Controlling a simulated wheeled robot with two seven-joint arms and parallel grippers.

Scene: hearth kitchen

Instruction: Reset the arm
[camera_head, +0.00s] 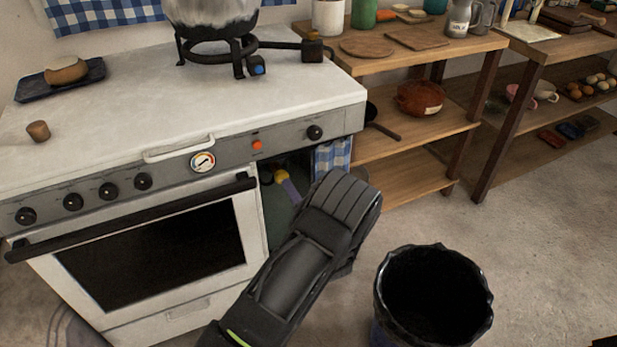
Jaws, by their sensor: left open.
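My left arm comes in from the bottom edge, left of centre, and reaches up in front of the stove's right side. My dark left gripper (345,205) is at its upper end, between the oven and the black bin. It is open, and I see nothing held in it. Its fingertips are hard to make out from this angle. My right gripper is not in view.
The white stove (300,85) has a pot (212,12) on a burner (225,50). A black-lined bin (433,295) stands right of my arm. Wooden shelves (400,140) stand behind. The floor (545,240) at right is clear.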

